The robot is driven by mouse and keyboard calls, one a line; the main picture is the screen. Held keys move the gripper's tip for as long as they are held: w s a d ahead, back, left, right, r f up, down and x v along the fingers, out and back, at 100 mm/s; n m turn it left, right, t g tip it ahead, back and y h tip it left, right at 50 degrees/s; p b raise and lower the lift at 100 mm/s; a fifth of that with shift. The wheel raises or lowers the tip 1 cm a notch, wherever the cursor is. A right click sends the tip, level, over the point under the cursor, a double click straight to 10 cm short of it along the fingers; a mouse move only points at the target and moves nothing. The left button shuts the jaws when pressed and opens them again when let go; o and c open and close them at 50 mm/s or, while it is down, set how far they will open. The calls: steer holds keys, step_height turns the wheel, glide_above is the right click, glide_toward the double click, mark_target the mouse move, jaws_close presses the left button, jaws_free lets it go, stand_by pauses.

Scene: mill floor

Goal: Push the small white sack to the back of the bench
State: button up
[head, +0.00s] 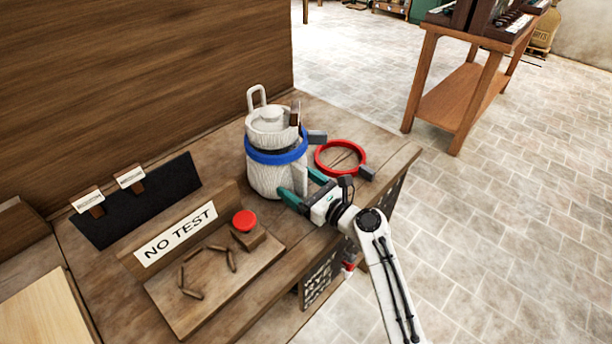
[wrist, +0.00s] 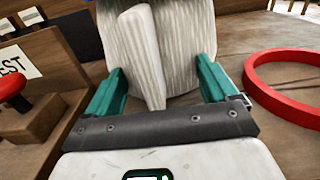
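The two teal fingers are spread, one on each side of the strip. Whether they touch the body, I cannot tell.
A red ring (head: 364,158) lies right of the white body. A red button (head: 245,220) on a wooden block and a "NO TEST" sign (head: 178,235) stand to its left. A dark mat (head: 135,200) lies behind the sign. A wooden wall rises at the back left.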

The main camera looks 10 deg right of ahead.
steer(key=shift+b+x, duration=0.5)
steer(key=shift+x, duration=1.8)
steer(key=shift+a, duration=0.1)
steer(key=shift+b+x, duration=1.05)
steer(key=shift+x, duration=1.4)
steer(key=shift+f, duration=0.1)
steer(key=shift+b+x, duration=1.6)
steer(key=shift+x, duration=0.9)
steer(key=shift+a, duration=0.1)
steer(key=shift+b+x, duration=1.65)
steer(key=shift+x, duration=0.1)
